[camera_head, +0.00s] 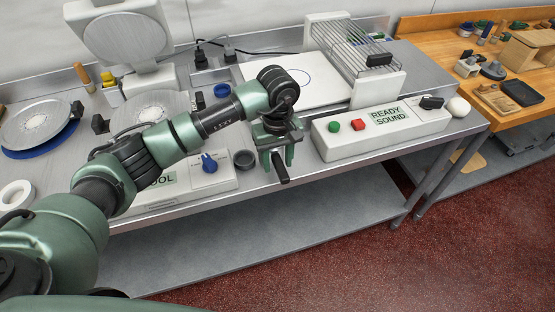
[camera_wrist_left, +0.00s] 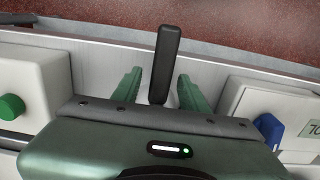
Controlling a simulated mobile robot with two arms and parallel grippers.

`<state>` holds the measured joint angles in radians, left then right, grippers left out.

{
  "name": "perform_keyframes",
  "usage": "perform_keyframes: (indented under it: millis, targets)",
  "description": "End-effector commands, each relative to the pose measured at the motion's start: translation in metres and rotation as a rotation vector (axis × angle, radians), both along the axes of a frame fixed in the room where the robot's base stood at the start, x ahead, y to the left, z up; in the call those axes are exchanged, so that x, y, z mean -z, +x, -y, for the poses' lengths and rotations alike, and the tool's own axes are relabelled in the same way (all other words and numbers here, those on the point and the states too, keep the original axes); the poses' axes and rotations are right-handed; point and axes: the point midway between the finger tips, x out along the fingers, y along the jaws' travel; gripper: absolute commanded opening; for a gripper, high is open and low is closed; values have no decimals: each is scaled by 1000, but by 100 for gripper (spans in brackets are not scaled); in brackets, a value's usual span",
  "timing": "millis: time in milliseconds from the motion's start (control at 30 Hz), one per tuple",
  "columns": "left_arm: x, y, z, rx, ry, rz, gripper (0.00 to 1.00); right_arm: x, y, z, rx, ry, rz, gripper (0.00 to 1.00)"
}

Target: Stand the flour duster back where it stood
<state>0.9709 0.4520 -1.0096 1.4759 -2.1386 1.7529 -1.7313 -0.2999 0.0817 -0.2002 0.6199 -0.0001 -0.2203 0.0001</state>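My left gripper (camera_head: 278,160) is over the front edge of the steel table, pointing down. A black handle (camera_head: 281,170), possibly the flour duster's, stands between its fingers and reaches past the table's front edge. In the left wrist view the same handle (camera_wrist_left: 167,60) shows between the two green fingers, with a narrow gap on each side, so the gripper (camera_wrist_left: 160,85) looks open around it. The handle's lower end and whatever it joins are hidden by the gripper. I cannot make out a duster head. My right gripper is not in view.
A READY SOUND panel (camera_head: 340,145) with green and red buttons stands right of the gripper. A panel with a blue knob (camera_head: 209,162) and a small dark cup (camera_head: 244,160) are left of it. A wire rack (camera_head: 358,58) and white board (camera_head: 290,82) lie behind; a wooden table (camera_head: 430,28) stands right.

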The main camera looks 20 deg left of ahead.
Motion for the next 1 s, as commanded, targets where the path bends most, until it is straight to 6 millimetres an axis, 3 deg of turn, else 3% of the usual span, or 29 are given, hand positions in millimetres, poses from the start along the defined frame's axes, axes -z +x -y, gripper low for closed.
perform_keyframes:
  millis: [100,167,500,700,1000]
  targets:
    - [-5,0,0,0,-1,-1,43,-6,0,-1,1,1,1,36]
    - [-9,1,0,0,0,4,43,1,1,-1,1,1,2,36]
    - [-79,1,0,-1,0,6,43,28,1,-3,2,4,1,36]
    - [-111,0,0,-1,0,2,43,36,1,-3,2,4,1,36]
    - [-123,0,0,0,-1,-1,43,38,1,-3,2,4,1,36]
